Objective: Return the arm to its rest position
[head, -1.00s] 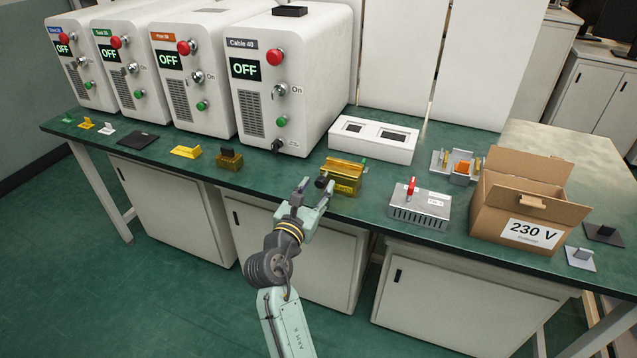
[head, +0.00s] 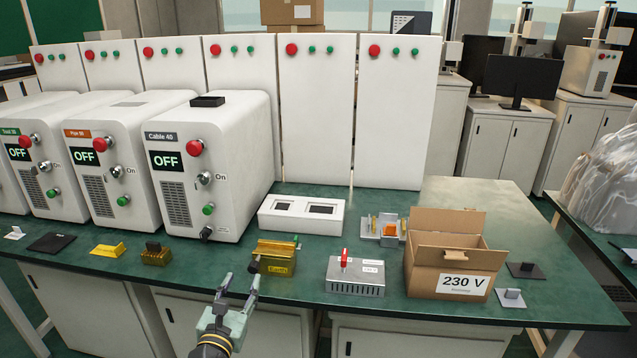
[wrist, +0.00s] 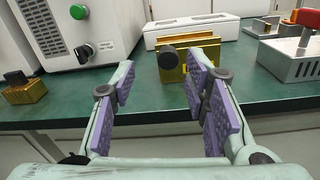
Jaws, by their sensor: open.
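My gripper (head: 239,292) is open and empty in the head view, just in front of the bench's front edge. In the wrist view its two purple-padded fingers (wrist: 165,100) stand wide apart with nothing between them. A yellow fixture block (head: 274,257) with a dark round knob on its left side sits on the bench just beyond the fingertips. It also shows in the wrist view (wrist: 192,62), partly behind the right finger. I see no contact between the fingers and the block.
The green bench (head: 215,262) carries the Cable 40 machine (head: 222,170), a white two-window box (head: 301,217), a grey metal box with a red lever (head: 356,275) and an open 230 V carton (head: 450,262). White cabinets (head: 262,330) stand below. The floor side is open.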

